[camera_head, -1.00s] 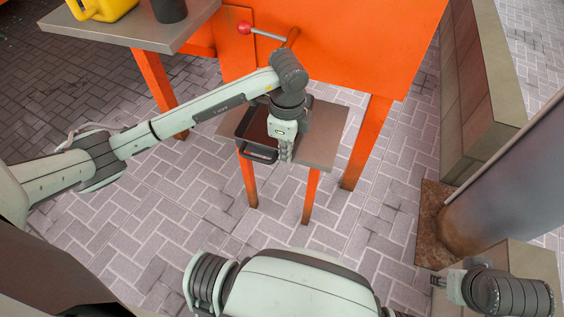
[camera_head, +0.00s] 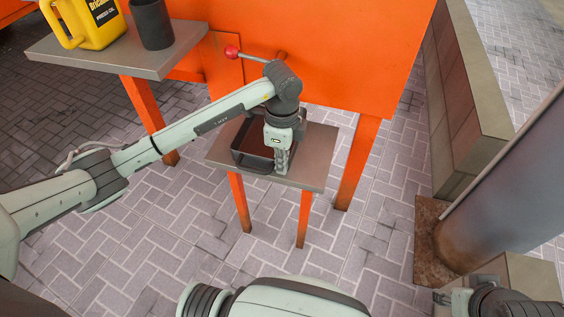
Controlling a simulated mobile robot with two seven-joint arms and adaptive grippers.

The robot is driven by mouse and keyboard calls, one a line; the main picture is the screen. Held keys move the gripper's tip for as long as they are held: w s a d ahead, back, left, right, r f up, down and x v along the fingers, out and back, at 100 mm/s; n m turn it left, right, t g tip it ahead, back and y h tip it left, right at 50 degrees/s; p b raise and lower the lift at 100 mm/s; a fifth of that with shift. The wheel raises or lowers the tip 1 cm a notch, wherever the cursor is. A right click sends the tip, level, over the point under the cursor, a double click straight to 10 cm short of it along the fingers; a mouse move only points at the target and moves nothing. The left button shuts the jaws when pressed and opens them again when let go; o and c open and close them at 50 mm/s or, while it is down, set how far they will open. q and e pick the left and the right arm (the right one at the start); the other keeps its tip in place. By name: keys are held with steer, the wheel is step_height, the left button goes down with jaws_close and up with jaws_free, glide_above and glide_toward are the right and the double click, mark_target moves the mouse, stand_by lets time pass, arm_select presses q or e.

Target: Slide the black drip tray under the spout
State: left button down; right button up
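The black drip tray (camera_head: 239,157) lies on a small grey shelf (camera_head: 313,160) in front of the orange machine. Its front edge is near the shelf's front-left edge. My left gripper (camera_head: 282,168) points down at the tray's right side and covers part of it. Its fingers show as one narrow column, so I cannot tell whether they are apart or whether they touch the tray. An orange pipe stub (camera_head: 282,56), perhaps the spout, shows behind my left wrist, which hides most of it. My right gripper (camera_head: 438,297) is low at the right, away from the tray.
A lever with a red knob (camera_head: 232,52) sticks out near my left forearm. A grey side table (camera_head: 180,55) holds a yellow jug (camera_head: 85,25) and a dark cup (camera_head: 152,24). A round metal column (camera_head: 500,190) and low wall (camera_head: 455,100) stand right. Paving is clear below.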

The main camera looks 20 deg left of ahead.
arm_select(q)
steer(key=shift+f, duration=0.2)
steer(key=c, duration=1.2)
jaws_free()
